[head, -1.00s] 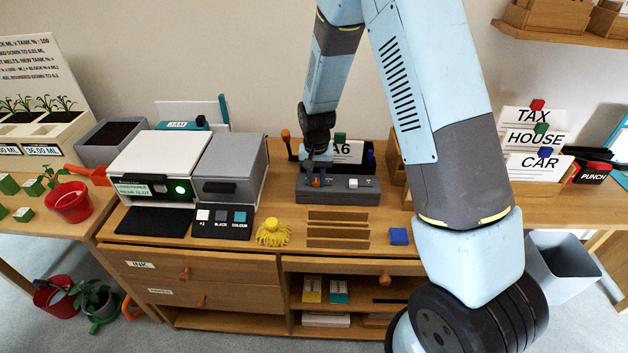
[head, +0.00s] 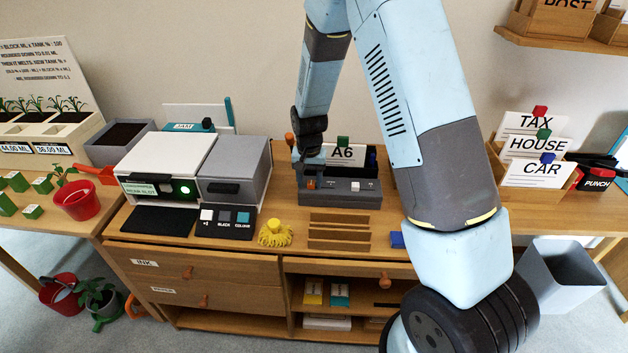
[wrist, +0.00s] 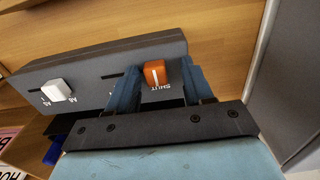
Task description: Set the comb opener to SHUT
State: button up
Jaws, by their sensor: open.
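The comb opener is a dark grey box (head: 340,198) on the desk, with an orange slider knob (head: 311,184) near its left end. In the wrist view the orange knob (wrist: 154,73) stands beside the printed word SHUT, at the end of its slot. My gripper (wrist: 160,68) is open, with one blue finger on each side of the knob. The right finger is close to it; contact is unclear. In the head view my gripper (head: 309,172) is over the knob, its fingertips small and partly hidden.
A white slider knob (wrist: 58,90) sits farther along the box. Behind it is a dark holder with an A6 card (head: 342,153). The grey and white machine (head: 235,170) stands close on the left. Wooden slats (head: 340,233) and a yellow tufted object (head: 275,234) lie in front.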

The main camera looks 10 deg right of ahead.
jog(key=shift+r, duration=0.15)
notch_tip(320, 180, up, 14)
jog(key=shift+f, duration=0.25)
dwell(0.5)
notch_tip(320, 180, up, 10)
jog(key=t, duration=0.1)
send_over(310, 183)
jog(key=s+d, duration=0.5)
jog(key=s+d+r+n+t, duration=0.1)
jog(key=s+d+r, duration=0.3)
jog(key=s+r, duration=0.25)
jog(key=s+d+r+t, duration=0.1)
jog(key=s+d+r, duration=0.2)
jog(key=s, duration=0.5)
jog(key=s+d+r+n+t, duration=0.1)
jog(key=s+d+r+t, duration=0.1)
jog(key=s, duration=0.7)
jog(key=shift+s+d+r+t, duration=0.3)
jog(key=shift+d+r, duration=0.15)
jog(key=shift+d, duration=0.45)
